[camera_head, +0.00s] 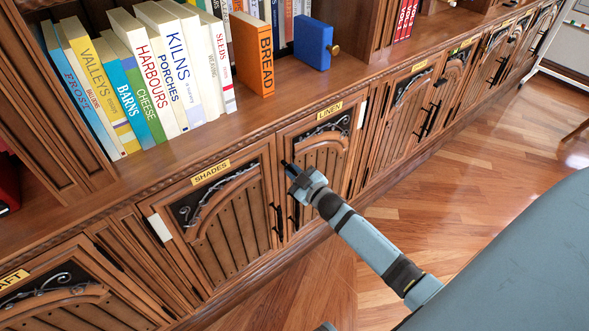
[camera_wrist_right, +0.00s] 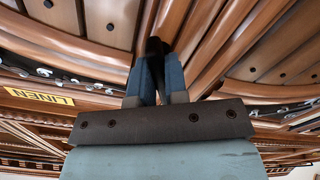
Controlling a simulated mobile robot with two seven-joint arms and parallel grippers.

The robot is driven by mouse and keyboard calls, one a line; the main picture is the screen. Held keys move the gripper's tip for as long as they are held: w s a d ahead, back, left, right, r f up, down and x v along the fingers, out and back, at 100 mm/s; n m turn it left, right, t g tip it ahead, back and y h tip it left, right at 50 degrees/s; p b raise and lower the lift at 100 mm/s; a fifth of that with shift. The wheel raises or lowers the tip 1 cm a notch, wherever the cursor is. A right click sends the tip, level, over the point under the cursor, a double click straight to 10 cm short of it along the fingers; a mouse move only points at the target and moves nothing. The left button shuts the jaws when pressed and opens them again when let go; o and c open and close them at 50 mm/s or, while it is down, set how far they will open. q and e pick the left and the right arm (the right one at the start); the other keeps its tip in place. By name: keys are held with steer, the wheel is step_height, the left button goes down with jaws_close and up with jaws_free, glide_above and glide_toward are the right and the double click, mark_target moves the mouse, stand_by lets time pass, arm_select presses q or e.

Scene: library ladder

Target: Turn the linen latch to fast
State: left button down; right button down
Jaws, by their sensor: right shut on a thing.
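The linen door (camera_head: 322,152) is the cabinet front under the yellow LINEN label (camera_head: 329,112), and it looks closed. My right gripper (camera_head: 287,165) is at this door's upper left edge, beside the SHADES door. In the right wrist view its two blue fingers (camera_wrist_right: 157,62) are closed together on a small dark piece, which I take to be the linen latch (camera_wrist_right: 153,46). The fingers cover most of the latch, so I cannot tell which way it is turned. My left gripper is not in view.
The SHADES door (camera_head: 232,235) is just left, with a black pull handle (camera_head: 278,222) near my right gripper. Books, an orange BREAD book (camera_head: 253,53) and a blue block with a brass knob (camera_head: 313,43) stand on the ledge above. The wooden floor (camera_head: 450,190) at right is clear.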

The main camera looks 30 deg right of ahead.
steer(key=shift+n, duration=1)
steer(key=n, duration=0.2)
steer(key=shift+a+f+n, duration=0.1)
steer(key=shift+a+n, duration=0.05)
steer(key=shift+n, duration=0.15)
steer(key=n, duration=0.3)
steer(key=shift+f+n, duration=0.15)
steer(key=shift+n, duration=0.25)
steer(key=shift+a+f+n+b, duration=0.1)
steer(key=shift+n+b, duration=0.2)
steer(key=shift+n, duration=1.6)
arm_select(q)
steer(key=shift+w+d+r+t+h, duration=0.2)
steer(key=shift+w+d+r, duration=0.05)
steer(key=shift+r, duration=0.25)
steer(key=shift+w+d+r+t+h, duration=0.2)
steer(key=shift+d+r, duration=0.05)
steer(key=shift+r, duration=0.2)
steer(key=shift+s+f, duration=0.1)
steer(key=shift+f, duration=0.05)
arm_select(e)
steer(key=c, duration=1.1)
jaws_free()
steer(key=shift+c, duration=0.2)
